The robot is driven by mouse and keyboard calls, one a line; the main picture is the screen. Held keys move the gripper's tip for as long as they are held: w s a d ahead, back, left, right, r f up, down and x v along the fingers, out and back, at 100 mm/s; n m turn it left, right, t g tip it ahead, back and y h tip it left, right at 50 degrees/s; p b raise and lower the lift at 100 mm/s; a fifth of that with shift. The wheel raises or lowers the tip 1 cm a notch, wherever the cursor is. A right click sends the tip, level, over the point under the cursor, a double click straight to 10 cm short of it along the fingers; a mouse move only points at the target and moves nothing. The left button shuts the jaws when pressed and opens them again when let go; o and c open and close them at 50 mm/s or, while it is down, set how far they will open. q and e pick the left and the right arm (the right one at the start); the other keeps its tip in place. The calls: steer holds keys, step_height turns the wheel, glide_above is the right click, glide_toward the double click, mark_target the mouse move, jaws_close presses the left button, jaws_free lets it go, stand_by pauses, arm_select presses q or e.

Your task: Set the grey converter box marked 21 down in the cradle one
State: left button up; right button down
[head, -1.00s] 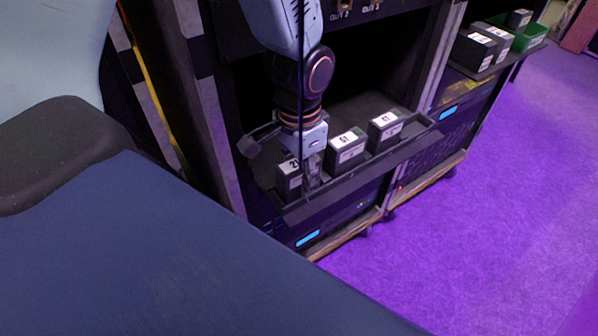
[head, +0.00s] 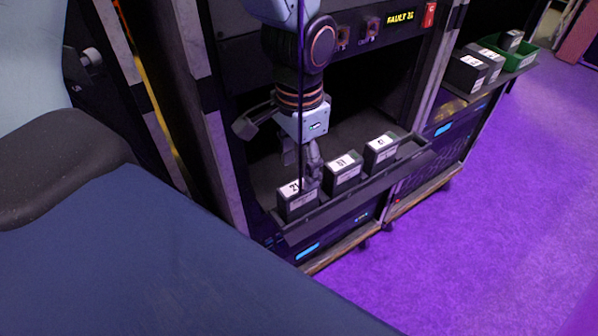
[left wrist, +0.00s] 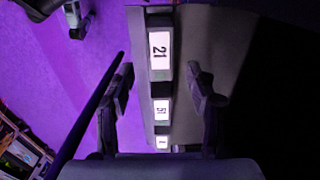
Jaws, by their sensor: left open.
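The grey converter box marked 21 (head: 297,206) stands upright at the near left end of a dark shelf tray (head: 357,197), in a row with two similar boxes. Its label also faces up in the left wrist view (left wrist: 159,47). My left gripper (head: 302,168) is just above this box, pointing down. In the left wrist view my left gripper (left wrist: 161,84) is open, with one finger on each side of the row and gaps beside the box. Which cradle is one cannot be read. My right gripper is not in view.
A box that seems marked 51 (head: 343,176) and one marked 41 (head: 381,155) stand beside it. A rack post (head: 215,150) rises close on the left. More boxes (head: 467,72) and a green bin (head: 519,58) are on a shelf at the right.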

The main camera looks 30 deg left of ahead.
arm_select(q)
steer(key=shift+r+p, duration=0.5)
steer(key=shift+r, duration=1.15)
steer(key=shift+f, duration=0.1)
